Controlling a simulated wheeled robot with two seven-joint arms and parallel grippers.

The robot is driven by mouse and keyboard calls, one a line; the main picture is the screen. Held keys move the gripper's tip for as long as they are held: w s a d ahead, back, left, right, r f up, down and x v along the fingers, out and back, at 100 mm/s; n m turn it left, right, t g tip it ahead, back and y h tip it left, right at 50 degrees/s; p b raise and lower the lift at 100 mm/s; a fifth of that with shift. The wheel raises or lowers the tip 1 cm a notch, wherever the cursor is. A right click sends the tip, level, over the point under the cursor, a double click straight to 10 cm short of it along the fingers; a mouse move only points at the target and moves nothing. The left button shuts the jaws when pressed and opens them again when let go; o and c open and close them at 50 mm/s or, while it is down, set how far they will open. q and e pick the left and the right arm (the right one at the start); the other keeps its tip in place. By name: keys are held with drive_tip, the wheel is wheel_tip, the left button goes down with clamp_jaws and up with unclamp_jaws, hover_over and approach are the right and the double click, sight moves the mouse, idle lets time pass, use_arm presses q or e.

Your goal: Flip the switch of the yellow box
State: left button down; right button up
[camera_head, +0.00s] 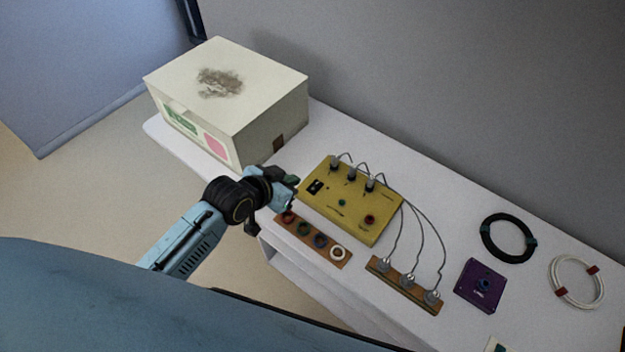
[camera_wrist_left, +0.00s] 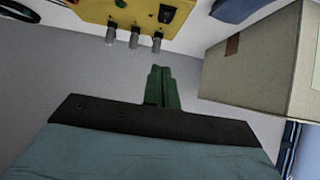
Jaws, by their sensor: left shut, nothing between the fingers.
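The yellow box (camera_head: 352,222) lies on the white table, with plugs and grey cables along its far edge, a green knob, a red knob and a black switch (camera_head: 315,187) near its left end. In the left wrist view the yellow box (camera_wrist_left: 145,8) is cut off at the top edge, and its black switch (camera_wrist_left: 167,14) shows there. My left gripper (camera_head: 293,181) is shut and empty, beside the left end of the yellow box near the switch. Its green fingers (camera_wrist_left: 162,88) are together in the left wrist view, apart from the switch in the picture. I cannot tell which way the switch is set.
A large cream box (camera_head: 275,100) stands left of the yellow box, close to my left gripper. A wooden strip with rings (camera_head: 314,240) and a strip with plugs (camera_head: 405,285) lie in front. A purple box (camera_head: 481,286), black cable coil (camera_head: 508,237) and white coil (camera_head: 577,282) are right.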

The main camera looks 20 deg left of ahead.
use_arm(q)
drive_tip(key=shift+f, duration=0.1)
drive_tip(key=b, duration=0.2)
hover_over(312, 188)
drive_tip(key=s, duration=0.1)
wheel_tip(312, 188, down, 6)
drive_tip(key=shift+a+r, duration=0.1)
drive_tip(key=shift+r, duration=0.05)
drive_tip(key=f, duration=0.1)
drive_tip(key=w+f, duration=0.1)
drive_tip(key=f, duration=0.1)
drive_tip(key=shift+f+b, duration=0.1)
drive_tip(key=shift+b, duration=0.25)
drive_tip(key=shift+d+f, duration=0.2)
drive_tip(key=shift+f, duration=0.35)
